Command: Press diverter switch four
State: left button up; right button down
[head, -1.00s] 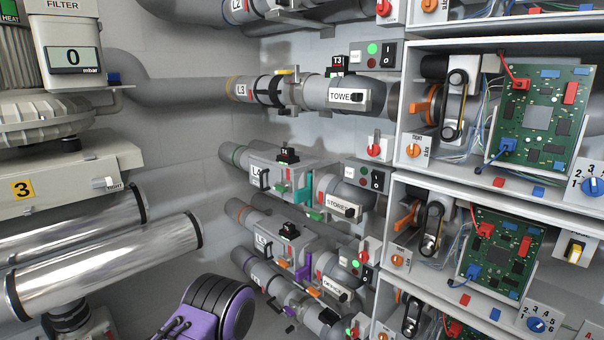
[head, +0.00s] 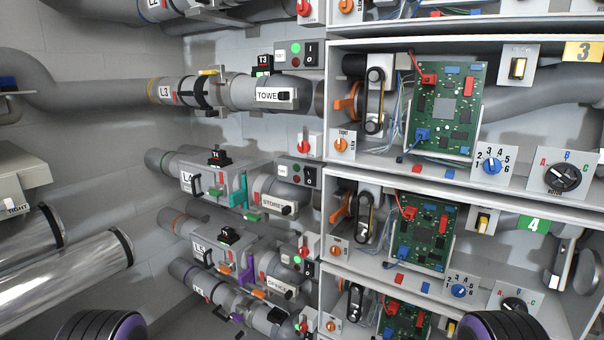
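A green tag reading 4 (head: 533,224) sits at the right, under the shelf of the upper bay. The bay below it holds a green circuit board (head: 425,232), a small plate with a yellowish switch (head: 484,221), a blue numbered knob (head: 460,290) and a black A-B-C dial (head: 515,303). No label reading "diverter switch" is legible, so I cannot tell which control it is. Neither gripper shows; only dark, purple-edged arm parts appear at the bottom.
The upper bay has a yellow tag 3 (head: 583,52), another switch (head: 517,68), a blue knob (head: 491,166) and an A-B-C dial (head: 562,176). Shelf edges and loose wires lie between the controls.

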aim_at(310, 175)
jog(key=u, duration=0.55)
jog(key=k, duration=0.65)
jog(key=u, duration=0.65)
jog(key=i, duration=1.25)
jog(key=z, duration=0.6)
